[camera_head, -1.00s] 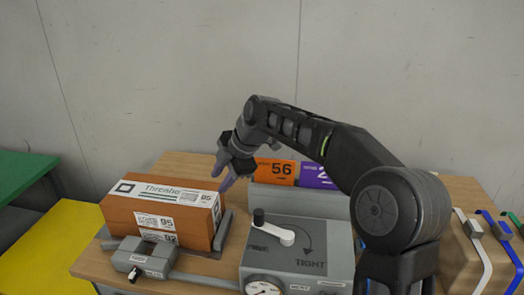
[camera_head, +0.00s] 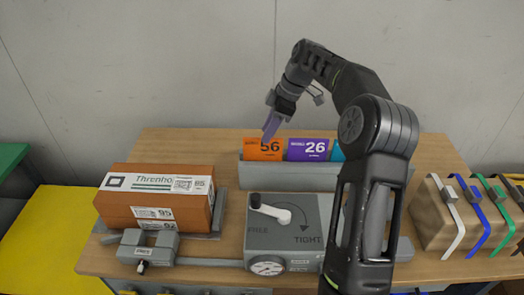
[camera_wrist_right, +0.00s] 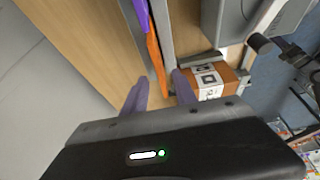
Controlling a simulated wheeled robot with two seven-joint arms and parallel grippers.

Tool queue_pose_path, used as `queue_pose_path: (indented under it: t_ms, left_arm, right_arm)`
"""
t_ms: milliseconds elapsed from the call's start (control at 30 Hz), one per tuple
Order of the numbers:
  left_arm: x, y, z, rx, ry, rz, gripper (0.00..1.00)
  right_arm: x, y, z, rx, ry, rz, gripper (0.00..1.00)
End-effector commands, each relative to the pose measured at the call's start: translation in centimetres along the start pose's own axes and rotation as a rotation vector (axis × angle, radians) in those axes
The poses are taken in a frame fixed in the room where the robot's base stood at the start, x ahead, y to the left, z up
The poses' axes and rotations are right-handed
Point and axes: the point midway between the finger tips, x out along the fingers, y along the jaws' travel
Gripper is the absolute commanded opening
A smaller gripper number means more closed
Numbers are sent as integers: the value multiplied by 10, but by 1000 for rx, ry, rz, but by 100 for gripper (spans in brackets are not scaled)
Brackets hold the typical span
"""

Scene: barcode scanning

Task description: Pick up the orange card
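The orange card (camera_head: 256,152), marked 56, stands upright at the left end of a grey holder (camera_head: 318,183) at the back of the table. My right gripper (camera_head: 268,134) points down at the card's top edge in the head view, its purple fingers overlapping the card. In the right wrist view, the fingers (camera_wrist_right: 161,78) are apart, and the orange card (camera_wrist_right: 153,50) shows as a thin strip running between their tips. I cannot tell whether either finger touches it. My left gripper is not in view.
A purple card (camera_head: 307,151) and a partly hidden teal card (camera_head: 336,152) stand right of it. An orange-brown box (camera_head: 150,208) sits in a clamp at left. A grey unit (camera_head: 285,232) with a crank and dial is in front.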

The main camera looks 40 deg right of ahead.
Motion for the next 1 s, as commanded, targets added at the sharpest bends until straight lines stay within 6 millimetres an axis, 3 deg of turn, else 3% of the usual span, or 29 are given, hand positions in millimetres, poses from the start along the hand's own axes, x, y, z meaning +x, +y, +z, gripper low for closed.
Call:
queue_pose_path:
  t_ms: [167,567,800,1000]
  left_arm:
    - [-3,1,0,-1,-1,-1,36]
    - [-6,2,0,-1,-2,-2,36]
    - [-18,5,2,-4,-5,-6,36]
    - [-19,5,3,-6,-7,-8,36]
  right_arm:
    - [17,-1,0,-1,0,-2,34]
    - [24,-1,-1,-2,0,-3,34]
    - [58,-1,-1,-2,0,-4,34]
    - [72,0,0,-2,0,-2,34]
